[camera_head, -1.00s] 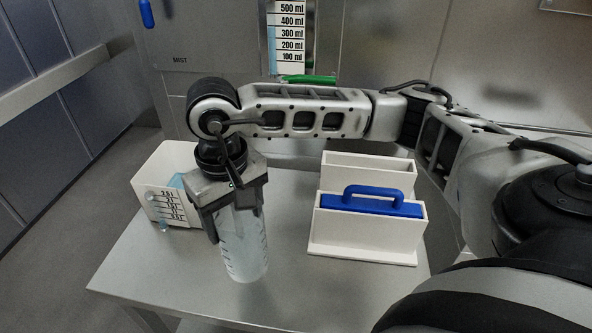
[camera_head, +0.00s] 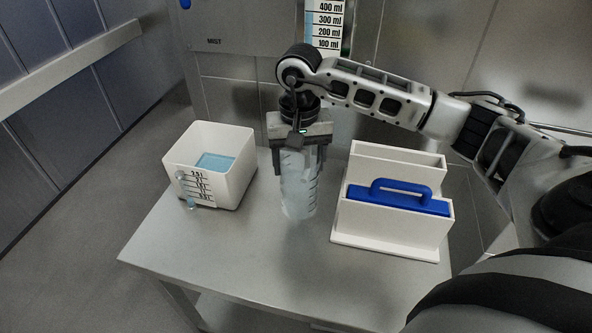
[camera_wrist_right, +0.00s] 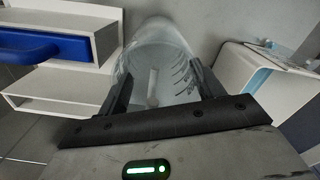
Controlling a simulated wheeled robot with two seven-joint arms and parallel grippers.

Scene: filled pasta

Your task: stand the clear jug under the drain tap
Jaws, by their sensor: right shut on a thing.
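The clear jug (camera_head: 299,195), with dark scale marks, is upright or nearly so above the steel table, between the white tub and the white holder. I cannot tell whether its base touches the table. My right gripper (camera_head: 300,160) is shut on the jug's upper part from above. In the right wrist view the jug (camera_wrist_right: 158,70) sits between the two dark fingers. My left gripper is not in view.
The white tub (camera_head: 236,184) holds blue liquid. The white holder (camera_head: 392,232) with a blue-handled block (camera_head: 400,200) stands close on the right. A millilitre gauge (camera_head: 325,28) is on the wall cabinet behind. The table's front (camera_head: 260,265) is clear.

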